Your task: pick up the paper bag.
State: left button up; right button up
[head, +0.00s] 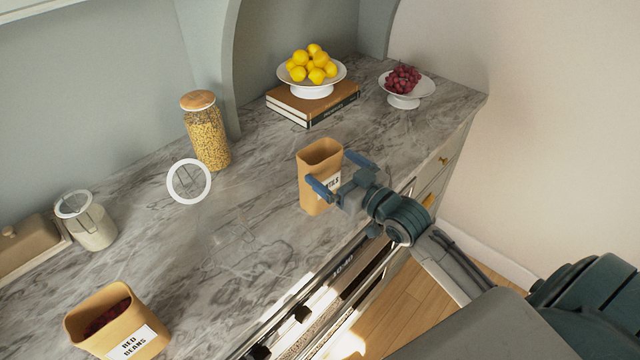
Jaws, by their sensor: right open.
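A tan paper bag (312,158) with an open top and a white label stands upright near the counter's front edge in the head view. My right gripper (339,174) is open in front of it, with its two blue fingers spread. The left finger overlaps the bag's front in the picture and the other is at its upper right. I cannot tell whether they touch the bag. The label is partly hidden by the gripper. A second tan paper bag (95,308), labelled "RED BEANS", stands at the lower left with dark red contents. My left gripper is not in view.
The marble counter (240,230) is clear between the two bags. A glass jar (207,135), a white-ringed clear container (189,181), and a white jar (92,228) stand toward the back. Books (310,104) carry a lemon stand; a grape bowl (403,100) is at the far right.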

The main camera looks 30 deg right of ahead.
aim_at(312, 152)
jog(key=shift+x, duration=1.2)
jog(key=p+x, duration=0.1)
jog(key=x, duration=0.3)
jog(key=shift+w+d, duration=0.1)
jog(key=shift+w, duration=0.5)
jog(key=shift+s, duration=0.1)
jog(key=shift+c, duration=1.1)
jog(key=c, duration=0.9)
